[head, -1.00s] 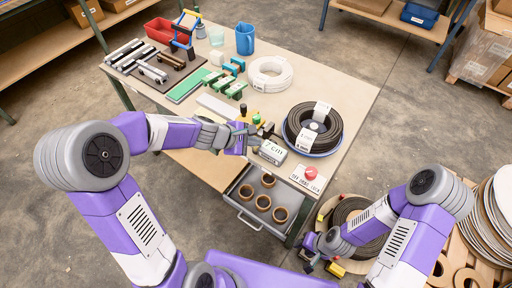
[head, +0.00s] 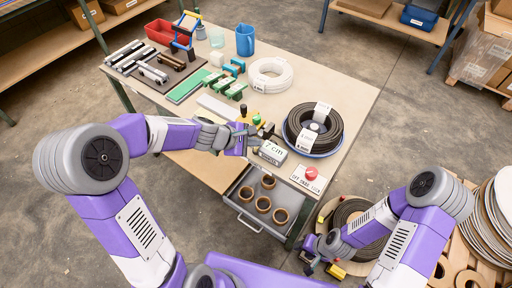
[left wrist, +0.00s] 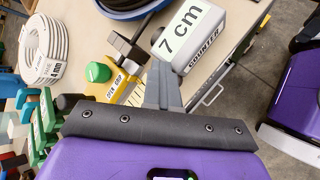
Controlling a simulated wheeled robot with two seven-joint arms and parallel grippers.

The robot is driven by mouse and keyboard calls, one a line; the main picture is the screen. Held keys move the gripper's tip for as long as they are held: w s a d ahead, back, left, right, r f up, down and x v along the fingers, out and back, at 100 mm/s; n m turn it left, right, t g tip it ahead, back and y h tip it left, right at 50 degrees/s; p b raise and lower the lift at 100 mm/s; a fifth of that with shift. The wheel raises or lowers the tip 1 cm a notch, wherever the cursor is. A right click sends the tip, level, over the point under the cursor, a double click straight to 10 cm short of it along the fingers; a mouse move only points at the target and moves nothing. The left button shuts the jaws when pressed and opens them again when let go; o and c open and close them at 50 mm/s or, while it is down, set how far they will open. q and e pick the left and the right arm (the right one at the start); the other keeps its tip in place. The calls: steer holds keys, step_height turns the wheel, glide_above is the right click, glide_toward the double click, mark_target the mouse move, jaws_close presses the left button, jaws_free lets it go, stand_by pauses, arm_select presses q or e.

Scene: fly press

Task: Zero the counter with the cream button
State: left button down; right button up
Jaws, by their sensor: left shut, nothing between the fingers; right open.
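The counter (head: 271,152) is a grey-white box with a "7 cm" display, near the front edge of the table. It also shows in the left wrist view (left wrist: 204,60), with "COUNTER" on its side. I cannot clearly make out its cream button. My left gripper (head: 253,144) is shut and empty, close beside the counter on its left. In the left wrist view the closed fingers (left wrist: 162,82) point at the counter's near end; I cannot tell whether they touch it. My right gripper (head: 312,264) is open, low beside the table at the front right.
A yellow part labelled "open grip" (left wrist: 118,88) and a green knob (left wrist: 98,72) lie left of the fingers. A black cable coil (head: 313,128) stands behind the counter. A red button (head: 311,172) is to its right. An open drawer (head: 244,212) holds several brown rings.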

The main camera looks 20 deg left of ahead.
arm_select(q)
steer(key=shift+s+a+f+b, duration=0.1)
steer(key=shift+s+f+b, duration=0.1)
steer(key=shift+f, duration=0.35)
steer(key=shift+s+a+f+b, duration=0.1)
steer(key=shift+s+f+b, duration=0.1)
steer(key=shift+f, duration=0.3)
steer(key=shift+r, duration=0.1)
steer(key=shift+w+d+r+p, duration=0.1)
steer(key=shift+w+r+p, duration=0.05)
steer(key=shift+r+p, duration=0.15)
steer(key=shift+w+r+p, duration=0.15)
steer(key=shift+r+p, duration=0.4)
steer(key=shift+p, duration=0.15)
step_height(320, 180, up, 4)
steer(key=p, duration=0.3)
steer(key=shift+d+r, duration=0.1)
steer(key=shift+r, duration=0.05)
stand_by(0.4)
